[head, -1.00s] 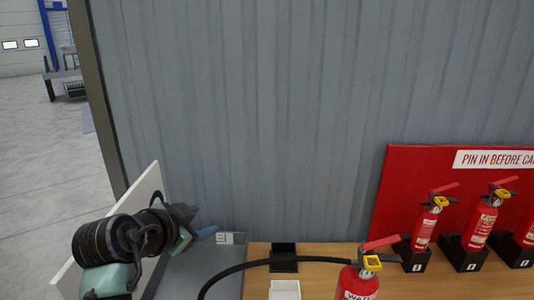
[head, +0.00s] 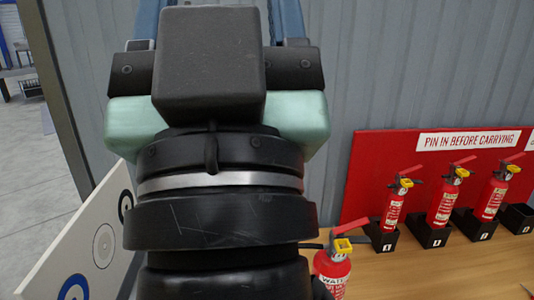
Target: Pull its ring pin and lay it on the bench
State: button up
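A red extinguisher (head: 332,273) with a partly visible white label stands at the bench's front, its lower part cut off. A yellow ring-pin piece (head: 342,247) sits at its head, under a red lever. My gripper (head: 218,5) fills the upper left of the view, very near the camera, left of and above this extinguisher. Its two blue fingers are spread wide, tips cut off at the top edge, with no object seen between them. My wrist hides the bench's left part. The wooden bench (head: 440,266) shows bare on the right.
Several red extinguishers (head: 443,205) with yellow pieces stand in black holders at the back, before a red board (head: 365,180) reading "PIN IN BEFORE CARRYING". One holder (head: 517,218) at right looks empty. A white panel with circles (head: 85,245) leans at left. A small object lies at the right edge.

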aim_at(449, 281)
jog(key=i+l+z, duration=0.1)
jog(key=z, duration=0.3)
jog(key=i+z, duration=0.5)
jog(key=z, duration=0.25)
